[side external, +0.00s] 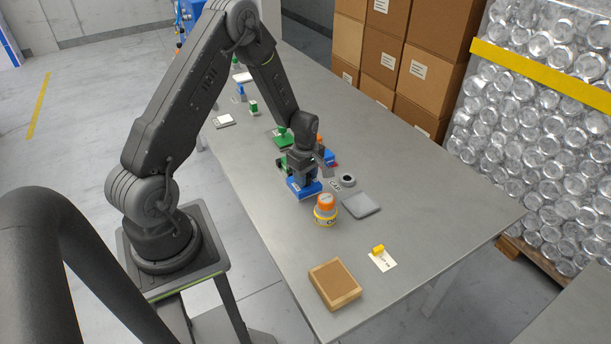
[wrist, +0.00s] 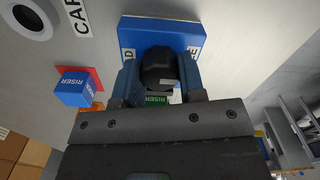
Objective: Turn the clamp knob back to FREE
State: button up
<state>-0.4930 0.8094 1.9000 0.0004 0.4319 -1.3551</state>
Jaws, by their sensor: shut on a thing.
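The clamp knob is a black round knob (wrist: 159,70) in the wrist view. It sits on a blue block (wrist: 162,32) with white labels on either side; the labels are mostly covered, so the knob's setting cannot be read. My gripper (wrist: 160,82) has one finger on each side of the knob and is shut on it. In the side view my gripper (side external: 303,176) is above the blue block (side external: 304,190), and the knob is hidden there.
A blue riser (wrist: 76,88) on a red patch is close to the gripper. A grey ring (side external: 347,180), a grey plate (side external: 361,205) and an orange-capped jar (side external: 325,211) stand nearby. A cork-topped tray (side external: 335,284) and a yellow piece (side external: 378,250) are nearer the front.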

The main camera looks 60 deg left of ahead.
jog(key=o, duration=0.9)
jog(key=shift+o, duration=0.2)
notch_tip(320, 180, up, 14)
jog(key=shift+f, duration=0.1)
